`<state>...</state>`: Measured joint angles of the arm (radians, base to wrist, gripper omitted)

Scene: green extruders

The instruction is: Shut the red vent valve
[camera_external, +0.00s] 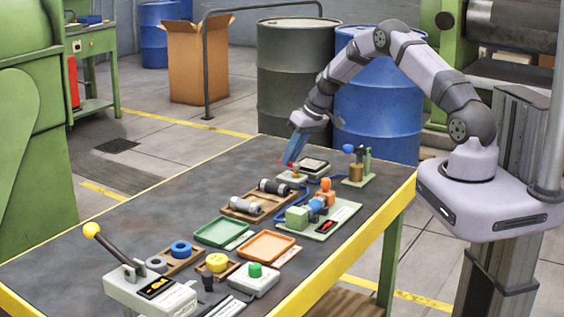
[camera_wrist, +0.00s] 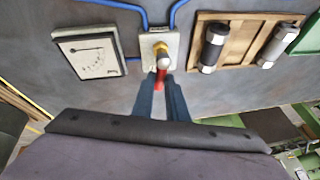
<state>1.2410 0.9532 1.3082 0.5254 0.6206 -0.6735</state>
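The vent valve has a red handle (camera_wrist: 161,80) and a brass body (camera_wrist: 162,60) on a pale base plate (camera_wrist: 148,42), at the upper middle of the wrist view. In the external view the pale base (camera_external: 292,179) is near the table's far end. My gripper (camera_wrist: 160,78) points down at the valve, with its two blue fingers close together on either side of the red handle. In the external view my gripper (camera_external: 290,162) is just above the base. Whether the fingers press on the handle cannot be told. The fingers partly hide the handle.
A wooden tray (camera_wrist: 236,58) with dark-and-silver cylinders (camera_wrist: 213,47) is to the right. Blue tubing (camera_wrist: 120,6) runs to the valve base. A green fixture with a blue ball (camera_external: 357,170) stands nearby.

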